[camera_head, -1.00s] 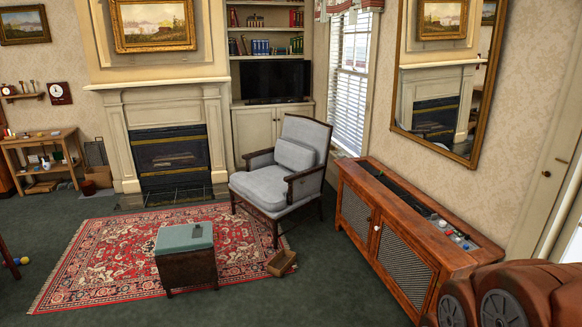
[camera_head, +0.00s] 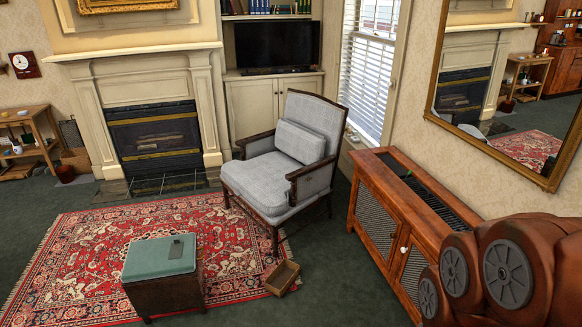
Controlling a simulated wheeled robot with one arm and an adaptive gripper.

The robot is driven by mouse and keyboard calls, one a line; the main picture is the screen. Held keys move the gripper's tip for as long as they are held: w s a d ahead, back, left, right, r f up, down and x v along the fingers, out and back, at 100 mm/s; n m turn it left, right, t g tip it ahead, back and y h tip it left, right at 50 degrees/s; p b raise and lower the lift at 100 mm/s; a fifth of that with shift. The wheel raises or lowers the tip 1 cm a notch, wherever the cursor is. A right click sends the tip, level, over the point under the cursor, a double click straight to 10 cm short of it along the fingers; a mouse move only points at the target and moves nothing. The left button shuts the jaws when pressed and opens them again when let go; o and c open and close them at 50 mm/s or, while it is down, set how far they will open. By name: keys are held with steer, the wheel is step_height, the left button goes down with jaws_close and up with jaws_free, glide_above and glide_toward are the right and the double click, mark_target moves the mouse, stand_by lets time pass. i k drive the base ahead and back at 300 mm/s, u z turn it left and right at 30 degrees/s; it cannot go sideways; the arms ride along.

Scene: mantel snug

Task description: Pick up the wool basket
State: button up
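No basket with visible wool can be made out. A small open-topped tan box (camera_head: 283,278) lies on the floor at the rug's right edge, in front of the armchair; it looks empty, and I cannot tell if it is the wool basket. My arm's brown links fill the lower right corner. My gripper is outside the picture, so its opening and anything in it are hidden.
A grey armchair (camera_head: 254,189) stands behind the box. A teal-topped ottoman (camera_head: 150,260) with a small dark item on top stands to its left on the red rug (camera_head: 78,246). A wooden cabinet (camera_head: 381,222) lines the right wall. Green carpet between armchair and cabinet is clear.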

mark_target(282, 278)
steer(key=i, duration=2.75)
steer(key=u, duration=3.35)
